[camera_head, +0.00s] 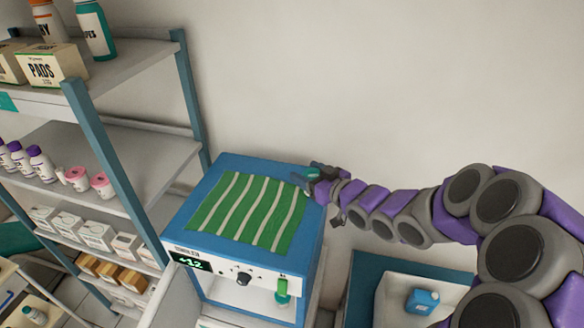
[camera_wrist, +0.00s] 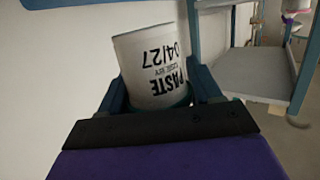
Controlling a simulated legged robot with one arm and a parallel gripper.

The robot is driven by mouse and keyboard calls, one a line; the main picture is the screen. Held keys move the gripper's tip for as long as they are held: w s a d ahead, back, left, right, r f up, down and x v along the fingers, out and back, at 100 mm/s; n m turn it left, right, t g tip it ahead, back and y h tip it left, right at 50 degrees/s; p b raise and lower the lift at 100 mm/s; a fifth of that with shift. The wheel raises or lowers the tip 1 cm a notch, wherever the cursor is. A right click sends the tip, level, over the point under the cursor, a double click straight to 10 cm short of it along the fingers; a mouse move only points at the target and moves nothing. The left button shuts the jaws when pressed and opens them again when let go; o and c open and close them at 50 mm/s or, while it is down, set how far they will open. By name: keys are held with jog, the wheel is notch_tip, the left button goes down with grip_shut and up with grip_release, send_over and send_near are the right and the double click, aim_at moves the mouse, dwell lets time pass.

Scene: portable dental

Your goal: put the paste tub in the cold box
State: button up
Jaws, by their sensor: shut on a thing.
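The paste tub (camera_wrist: 150,65) is a white cylinder with black lettering, "PASTE 04/27". In the wrist view it sits tilted between the dark teal fingers of my gripper (camera_wrist: 158,98), which is shut on it. In the head view my gripper (camera_head: 311,174) is at the back right corner of the cold box, beside or just above its top edge; the tub cannot be made out there. The cold box (camera_head: 225,168) is blue, with a front panel bearing a lit display (camera_head: 190,262) and a black knob (camera_head: 244,278). Below the panel, a pale interior seems open.
A green striped cloth (camera_head: 247,212) lies on the box top. A green-handled item (camera_head: 282,292) is at the box front. A shelf rack (camera_head: 130,165) with bottles and cartons stands left. A blue jug (camera_head: 422,301) lies in a tray at lower right. The wall is behind.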

jog(key=w, duration=0.3)
jog(key=w+a+f+p, duration=0.1)
jog(key=w, duration=0.7)
jog(key=shift+a+f+p, duration=0.2)
jog(key=shift+a+p, duration=0.15)
jog(key=shift+a, duration=0.05)
jog(key=d, duration=0.2)
jog(key=w+d, duration=0.1)
jog(key=d, duration=0.2)
jog(key=shift+w+d+f, duration=0.1)
jog(key=shift+d+f, duration=0.05)
jog(key=shift+d, duration=0.1)
notch_tip(320, 180, down, 2)
jog(key=shift+f, duration=0.1)
jog(key=a, duration=0.2)
jog(key=a+f, duration=0.1)
jog(key=a, duration=0.1)
jog(key=o, duration=0.7)
jog(key=shift+d, duration=0.3)
jog(key=o, duration=0.3)
jog(key=shift+d, duration=0.75)
jog(key=shift+o, duration=1.1)
jog(key=shift+d+r, duration=0.1)
jog(key=shift+d, duration=0.15)
jog(key=shift+a, duration=0.65)
jog(key=v, duration=1.2)
